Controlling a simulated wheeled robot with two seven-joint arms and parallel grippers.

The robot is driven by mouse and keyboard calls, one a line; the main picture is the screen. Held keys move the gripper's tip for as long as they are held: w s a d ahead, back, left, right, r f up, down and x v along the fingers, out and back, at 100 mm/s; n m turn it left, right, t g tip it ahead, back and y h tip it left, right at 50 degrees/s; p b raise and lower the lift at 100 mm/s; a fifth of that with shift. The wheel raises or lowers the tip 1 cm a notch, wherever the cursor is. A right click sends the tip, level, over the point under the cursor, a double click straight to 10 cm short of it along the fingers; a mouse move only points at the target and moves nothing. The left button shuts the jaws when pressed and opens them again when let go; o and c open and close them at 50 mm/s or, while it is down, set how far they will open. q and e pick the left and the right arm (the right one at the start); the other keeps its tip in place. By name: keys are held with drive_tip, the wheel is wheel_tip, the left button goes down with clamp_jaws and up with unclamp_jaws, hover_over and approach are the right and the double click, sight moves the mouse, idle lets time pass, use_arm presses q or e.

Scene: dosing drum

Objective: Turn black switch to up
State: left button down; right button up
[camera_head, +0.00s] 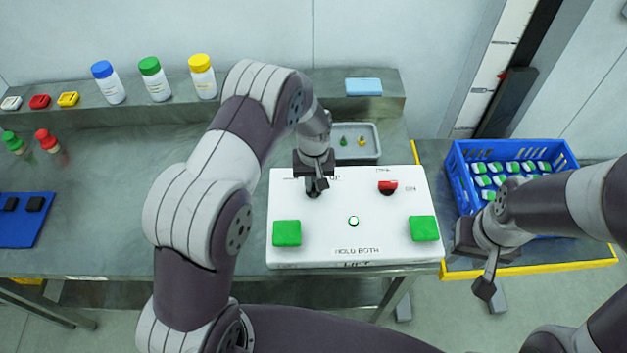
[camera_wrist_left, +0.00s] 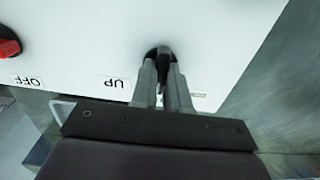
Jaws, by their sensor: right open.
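The white control panel (camera_head: 320,225) lies on the bench. The black switch (camera_wrist_left: 160,54) is at its upper left, with an "UP" label (camera_wrist_left: 116,83) beside it, upside down in the left wrist view. My left gripper (camera_wrist_left: 164,68) reaches down onto the switch, its two fingers close together on either side of the black handle and seemingly closed on it. In the head view my left gripper (camera_head: 316,187) hides most of the switch. Its exact angle is hard to tell. My right gripper (camera_head: 487,275) is open and empty, off the panel's right side, in front of the yellow-edged table.
The panel also has a red switch (camera_head: 388,187), two green buttons (camera_head: 287,233) (camera_head: 423,228) and a small green lamp (camera_head: 353,221). A grey tray (camera_head: 370,132) stands behind it. A blue crate (camera_head: 463,173) of green-and-white items is at right. Bottles line the back shelf.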

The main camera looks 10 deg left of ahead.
use_arm(q)
drive_tip(key=shift+m, duration=0.4)
drive_tip(key=m+b, duration=0.1)
drive_tip(key=m, duration=0.2)
drive_tip(key=shift+m, duration=0.4)
drive_tip(key=shift+r+m, duration=0.1)
drive_tip(key=shift+m, duration=2.1)
drive_tip(key=shift+w, duration=0.1)
drive_tip(key=c, duration=1.4)
unclamp_jaws()
drive_tip(key=shift+o, duration=1.4)
